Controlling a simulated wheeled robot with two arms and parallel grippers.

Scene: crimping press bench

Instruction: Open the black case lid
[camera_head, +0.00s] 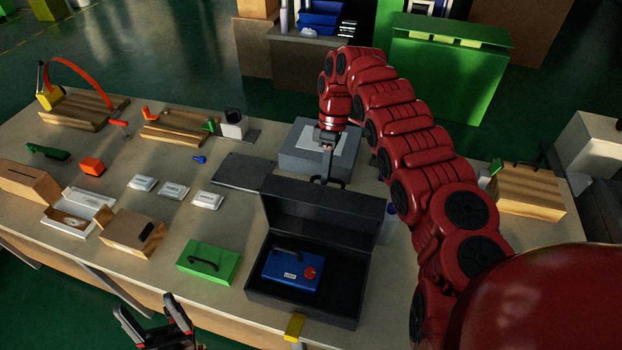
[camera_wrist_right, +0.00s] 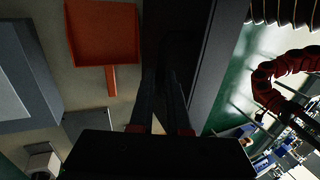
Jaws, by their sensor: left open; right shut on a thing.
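The black case (camera_head: 356,293) stands on the bench with its lid (camera_head: 318,218) raised roughly upright at the back. Inside lies a blue box (camera_head: 291,270) with a dark handle and a red round spot. My right gripper (camera_head: 328,180) is at the top edge of the lid, shut on it; the fingers are partly hidden behind the lid. In the right wrist view the fingers (camera_wrist_right: 165,100) lie against a dark panel, the lid (camera_wrist_right: 225,50). My left gripper (camera_head: 150,318) is open and empty, low at the bench's front edge, left of the case.
A green box (camera_head: 209,262) with a handle sits left of the case. A grey block (camera_head: 306,160) and a dark flat plate (camera_head: 244,171) lie behind it. White packets (camera_head: 174,190) and wooden blocks are further left. An orange scoop-shaped thing (camera_wrist_right: 103,35) shows in the right wrist view.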

